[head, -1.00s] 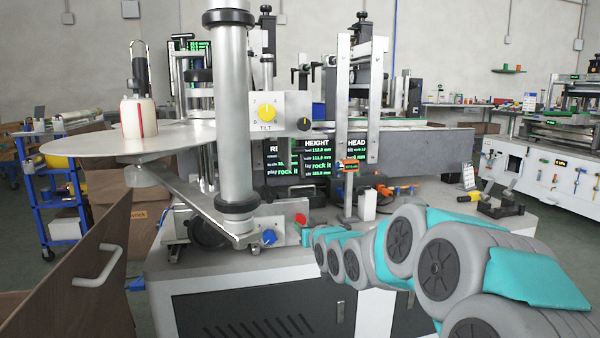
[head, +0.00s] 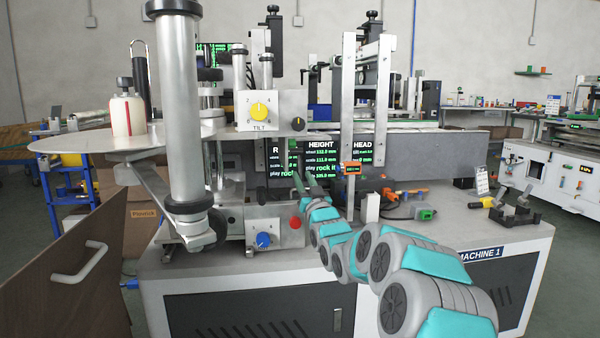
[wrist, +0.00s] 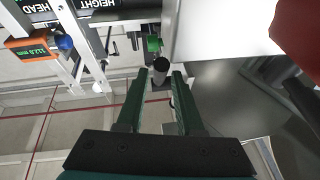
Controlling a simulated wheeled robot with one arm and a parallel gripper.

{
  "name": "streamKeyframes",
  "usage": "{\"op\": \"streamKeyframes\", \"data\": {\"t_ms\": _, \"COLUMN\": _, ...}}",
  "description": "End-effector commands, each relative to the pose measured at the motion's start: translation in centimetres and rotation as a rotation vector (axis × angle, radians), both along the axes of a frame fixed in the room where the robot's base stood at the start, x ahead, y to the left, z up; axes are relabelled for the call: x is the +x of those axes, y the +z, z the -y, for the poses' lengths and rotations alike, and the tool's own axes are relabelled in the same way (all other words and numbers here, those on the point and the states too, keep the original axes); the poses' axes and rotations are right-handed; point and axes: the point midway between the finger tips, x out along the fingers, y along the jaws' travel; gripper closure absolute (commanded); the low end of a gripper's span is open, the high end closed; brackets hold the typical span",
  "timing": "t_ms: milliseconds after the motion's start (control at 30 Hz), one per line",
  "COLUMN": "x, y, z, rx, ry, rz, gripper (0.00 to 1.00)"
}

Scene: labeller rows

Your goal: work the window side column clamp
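My gripper (head: 305,180) reaches in front of the dark display panels of the machine. In the wrist view my gripper (wrist: 159,75) is open, with two dark green fingers apart and nothing between them. A black-capped grey cylinder (wrist: 160,67) lies just beyond the fingertips, close to the gap. A small green part (wrist: 153,44) sits behind it. I cannot tell which of these is the window side column clamp. Silver upright columns (head: 348,95) stand right of my gripper with an orange readout (head: 351,168); that readout (wrist: 30,45) also shows in the wrist view, with a blue knob.
A yellow TILT dial (head: 259,110) is up left of my gripper. A red knob (head: 295,224) and a blue knob (head: 263,240) sit below. A thick silver post (head: 178,110) stands at left. A large red part (wrist: 298,35) is close in the wrist view.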

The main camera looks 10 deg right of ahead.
Motion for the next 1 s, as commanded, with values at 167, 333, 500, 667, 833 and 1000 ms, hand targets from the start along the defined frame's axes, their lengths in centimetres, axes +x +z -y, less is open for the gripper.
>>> {"op": "streamKeyframes", "data": {"t_ms": 167, "x": 1.8, "y": 1.0, "z": -0.3, "rx": 0.0, "ry": 0.0, "rz": 0.005, "gripper": 0.64}}
{"op": "streamKeyframes", "data": {"t_ms": 333, "x": 2.8, "y": 1.2, "z": -0.5, "rx": -0.001, "ry": 0.0, "rz": -0.001, "gripper": 0.64}}
{"op": "streamKeyframes", "data": {"t_ms": 500, "x": 3.1, "y": 1.4, "z": -0.5, "rx": 0.0, "ry": 0.0, "rz": 0.001, "gripper": 0.64}}
{"op": "streamKeyframes", "data": {"t_ms": 667, "x": 3.1, "y": 1.4, "z": -0.5, "rx": 0.0, "ry": 0.0, "rz": 0.001, "gripper": 0.64}}
{"op": "streamKeyframes", "data": {"t_ms": 833, "x": 3.1, "y": 1.4, "z": -0.5, "rx": 0.0, "ry": 0.0, "rz": 0.001, "gripper": 0.76}}
{"op": "streamKeyframes", "data": {"t_ms": 1000, "x": 3.1, "y": 1.4, "z": -0.5, "rx": 0.0, "ry": 0.0, "rz": 0.001, "gripper": 0.95}}
